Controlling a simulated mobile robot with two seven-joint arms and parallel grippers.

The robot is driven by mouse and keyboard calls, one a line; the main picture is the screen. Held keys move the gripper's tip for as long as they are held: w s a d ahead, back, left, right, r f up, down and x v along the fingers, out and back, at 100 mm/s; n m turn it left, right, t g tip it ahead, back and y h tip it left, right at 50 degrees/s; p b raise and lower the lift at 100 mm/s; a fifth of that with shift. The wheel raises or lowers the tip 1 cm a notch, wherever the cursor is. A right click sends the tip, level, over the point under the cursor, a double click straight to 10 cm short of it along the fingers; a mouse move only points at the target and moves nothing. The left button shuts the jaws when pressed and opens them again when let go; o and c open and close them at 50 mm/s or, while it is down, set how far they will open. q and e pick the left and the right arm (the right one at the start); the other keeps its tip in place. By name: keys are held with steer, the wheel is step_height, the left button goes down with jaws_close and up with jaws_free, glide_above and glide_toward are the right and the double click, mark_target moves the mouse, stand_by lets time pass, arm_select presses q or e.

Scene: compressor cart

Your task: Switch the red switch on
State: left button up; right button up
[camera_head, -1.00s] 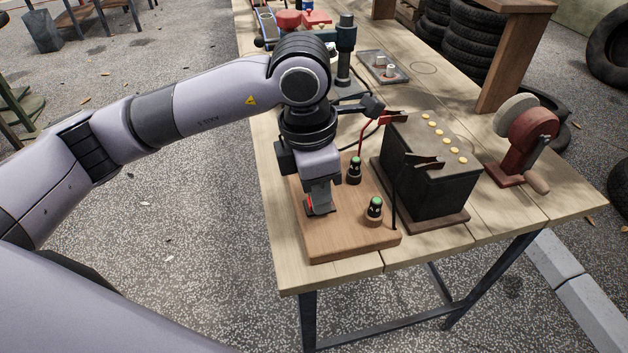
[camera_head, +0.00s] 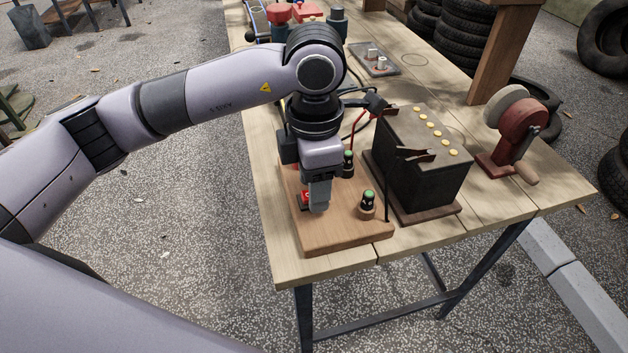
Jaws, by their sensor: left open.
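The red switch (camera_head: 305,196) is on a wooden board (camera_head: 345,236) at the near left corner of the table. Only a small red part of it shows, beside and partly behind my left gripper's fingers, so its position cannot be told. My left gripper (camera_head: 319,208) points down at the switch and is open. Whether it touches the switch cannot be told. Two green-topped terminal posts stand on the board; the nearer one (camera_head: 368,204) is right of the gripper, the farther one (camera_head: 347,164) partly behind it. My right gripper is not in view.
A black battery (camera_head: 416,170) with clamps and a red cable stands right of the board. A red hand-cranked grinder (camera_head: 519,137) is at the right edge of the table (camera_head: 495,215). A small plate (camera_head: 375,62) lies farther back. The bare tabletop at front right is free.

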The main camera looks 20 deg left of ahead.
arm_select(q)
step_height(320, 180, up, 7)
steer(key=shift+f, duration=0.1)
stand_by(0.7)
